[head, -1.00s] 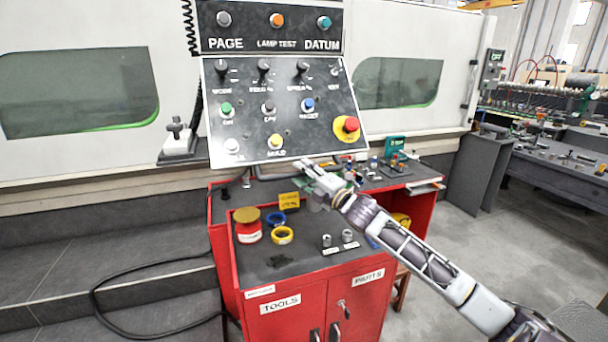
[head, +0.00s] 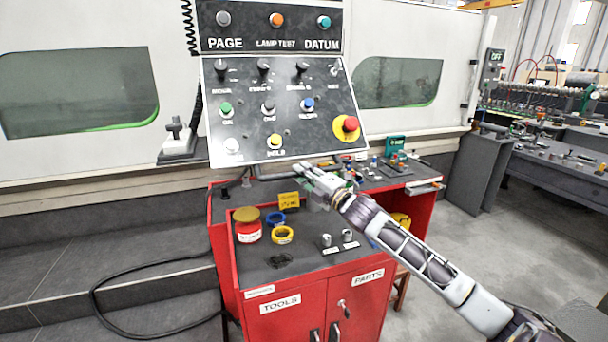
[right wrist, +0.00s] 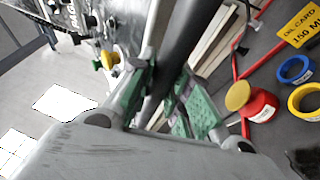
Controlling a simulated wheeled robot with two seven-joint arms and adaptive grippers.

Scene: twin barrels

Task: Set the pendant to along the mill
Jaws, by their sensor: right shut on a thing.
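The pendant (head: 290,122) is a dark panel with knobs and coloured buttons. It hangs in front of the white mill (head: 100,35), its face turned towards the head camera. A dark handle bar (head: 265,177) runs below its lower edge; it also shows in the right wrist view (right wrist: 184,38). My right gripper (head: 308,170) is at the right part of this bar. In the right wrist view its green-padded fingers (right wrist: 165,95) are shut around the bar. Part of the bar is hidden by the fingers. My left gripper is not in view.
A red cabinet (head: 320,290) stands below the pendant, with a red jar (head: 247,232), blue and yellow rings, small parts and a yellow card (head: 289,199) on top. A black cable (head: 140,266) lies on the floor at left. Open floor shows at right.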

